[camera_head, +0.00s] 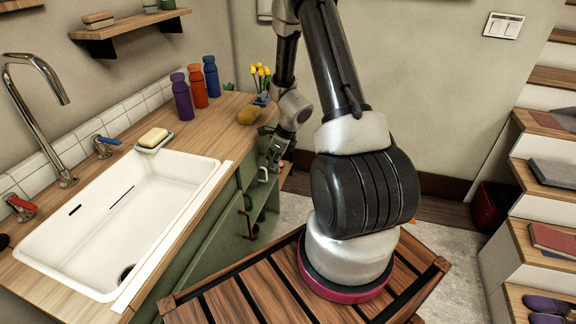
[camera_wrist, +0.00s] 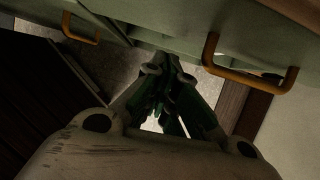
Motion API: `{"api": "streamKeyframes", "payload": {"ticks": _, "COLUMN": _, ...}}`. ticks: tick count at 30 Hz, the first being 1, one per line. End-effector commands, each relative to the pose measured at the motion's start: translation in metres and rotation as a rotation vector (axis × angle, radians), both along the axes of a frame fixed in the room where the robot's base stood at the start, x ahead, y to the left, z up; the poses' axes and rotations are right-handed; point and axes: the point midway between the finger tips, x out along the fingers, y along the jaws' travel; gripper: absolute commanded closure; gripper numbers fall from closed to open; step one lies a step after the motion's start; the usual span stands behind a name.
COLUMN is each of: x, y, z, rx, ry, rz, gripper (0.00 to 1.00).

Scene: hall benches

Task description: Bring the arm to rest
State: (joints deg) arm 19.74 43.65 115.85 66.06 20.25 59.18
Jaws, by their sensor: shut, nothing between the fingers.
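My gripper (camera_head: 266,172) hangs beside the right end of the green cabinet (camera_head: 205,240), just below the counter edge, with its fingers pointing down. It is shut and empty. In the wrist view my gripper (camera_wrist: 168,112) shows its fingers drawn together in dim light. The arm rises from its base, bends over at the top and comes down again behind the upper link. Whether the fingers touch the cabinet cannot be told.
Orange-brown handles (camera_wrist: 212,62) stick out from the cabinet front near my gripper. The wooden counter (camera_head: 222,112) carries purple, orange and blue bottles, a yellow sponge (camera_head: 248,115) and flowers. A white sink (camera_head: 130,215) is left. Stairs (camera_head: 535,190) with books stand right.

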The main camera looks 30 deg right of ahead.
Motion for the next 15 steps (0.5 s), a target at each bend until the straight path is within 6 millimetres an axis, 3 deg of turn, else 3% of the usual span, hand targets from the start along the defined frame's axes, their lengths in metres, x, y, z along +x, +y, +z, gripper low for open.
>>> {"api": "streamKeyframes", "payload": {"ticks": 9, "x": -0.023, "y": -0.020, "z": 0.066, "rx": -0.003, "ry": -0.001, "rz": 0.001, "gripper": 1.00}}
{"api": "streamKeyframes", "payload": {"ticks": 15, "x": -0.031, "y": -0.026, "z": 0.088, "rx": -0.003, "ry": 0.002, "rz": 0.000, "gripper": 1.00}}
